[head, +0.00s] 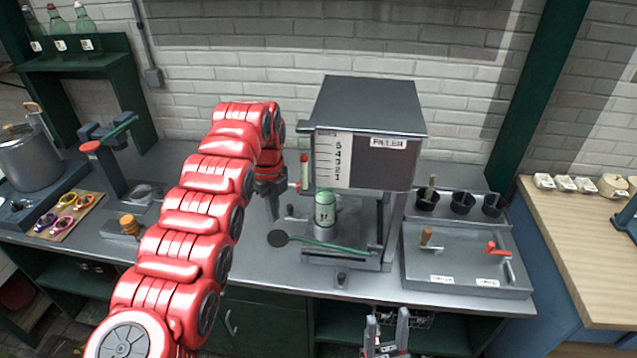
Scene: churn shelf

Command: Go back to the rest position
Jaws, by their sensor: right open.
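My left arm, red and segmented, reaches over the counter from the lower left. My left gripper (271,206) points down just left of the filler machine (362,110), and its jaw gap is not clear from this angle. My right gripper (386,328) is at the bottom, in front of the counter's front edge. Its two fingers stand apart with nothing between them. A green-tinted bottle (325,208) stands upright under the filler, apart from both grippers.
The counter (255,263) holds a panel with two handles (465,265), dark cups (462,203), a board of colored rings (68,213) and a metal pot (30,165). A green lever (330,246) lies low before the filler. A wooden table (575,240) stands right.

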